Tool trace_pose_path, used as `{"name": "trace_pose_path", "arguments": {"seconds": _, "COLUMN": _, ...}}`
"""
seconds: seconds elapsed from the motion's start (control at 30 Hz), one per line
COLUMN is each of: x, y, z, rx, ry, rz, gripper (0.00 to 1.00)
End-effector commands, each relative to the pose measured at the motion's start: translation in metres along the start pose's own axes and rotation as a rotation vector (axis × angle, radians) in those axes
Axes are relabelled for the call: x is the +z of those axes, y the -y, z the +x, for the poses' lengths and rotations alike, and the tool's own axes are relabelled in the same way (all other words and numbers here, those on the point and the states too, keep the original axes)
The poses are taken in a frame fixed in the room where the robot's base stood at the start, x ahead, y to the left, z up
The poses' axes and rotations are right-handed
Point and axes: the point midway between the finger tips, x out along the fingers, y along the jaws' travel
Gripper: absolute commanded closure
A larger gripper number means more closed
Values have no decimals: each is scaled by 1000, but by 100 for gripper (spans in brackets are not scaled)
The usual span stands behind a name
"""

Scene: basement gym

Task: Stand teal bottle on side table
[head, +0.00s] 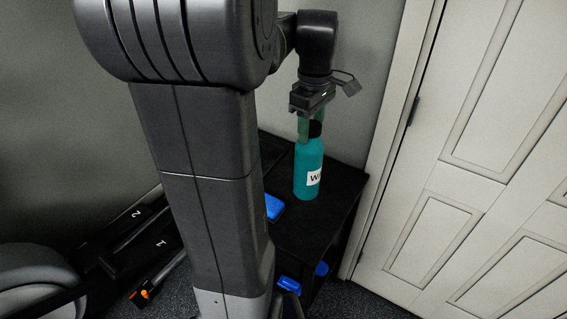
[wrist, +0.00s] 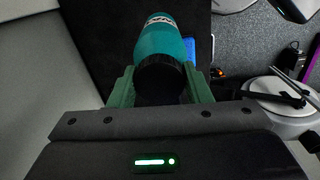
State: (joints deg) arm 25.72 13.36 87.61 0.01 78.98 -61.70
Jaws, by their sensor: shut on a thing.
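The teal bottle (head: 307,174) has a black cap and a white label, and it is upright over the black side table (head: 337,190) in the head view. I cannot tell for sure whether its base touches the table top. My gripper (head: 309,128) is above it, pointing down, with its green fingers shut on the bottle at its cap end. In the wrist view the teal bottle (wrist: 164,38) lies between the two fingers of my gripper (wrist: 160,88), black cap nearest the camera. Its base is hidden there.
A blue object (head: 273,207) lies on the table top left of the bottle, partly behind my arm. More blue items (head: 289,284) are on a lower shelf. A white panelled door (head: 470,170) stands close on the right. Black gym gear (head: 125,250) is on the floor at left.

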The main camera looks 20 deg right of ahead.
Motion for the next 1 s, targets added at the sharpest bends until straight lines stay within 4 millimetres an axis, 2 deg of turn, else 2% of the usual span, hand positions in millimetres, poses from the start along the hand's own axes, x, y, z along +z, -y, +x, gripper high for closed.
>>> {"name": "trace_pose_path", "arguments": {"seconds": 0.1, "x": 0, "y": 1, "z": 25, "rx": -6, "ry": 3, "rz": 0, "gripper": 93}}
{"name": "trace_pose_path", "arguments": {"seconds": 0.2, "x": 0, "y": 1, "z": 41, "rx": -4, "ry": 2, "rz": 0, "gripper": 93}}
{"name": "trace_pose_path", "arguments": {"seconds": 0.37, "x": 0, "y": 0, "z": 56, "rx": -4, "ry": 2, "rz": 0, "gripper": 93}}
{"name": "trace_pose_path", "arguments": {"seconds": 0.57, "x": 0, "y": 0, "z": 83, "rx": -3, "ry": 2, "rz": 0, "gripper": 93}}
{"name": "trace_pose_path", "arguments": {"seconds": 0.97, "x": 0, "y": 0, "z": 91, "rx": -1, "ry": 0, "rz": 0, "gripper": 93}}
{"name": "trace_pose_path", "arguments": {"seconds": 1.0, "x": 0, "y": 0, "z": 90, "rx": -1, "ry": 0, "rz": 0, "gripper": 50}}
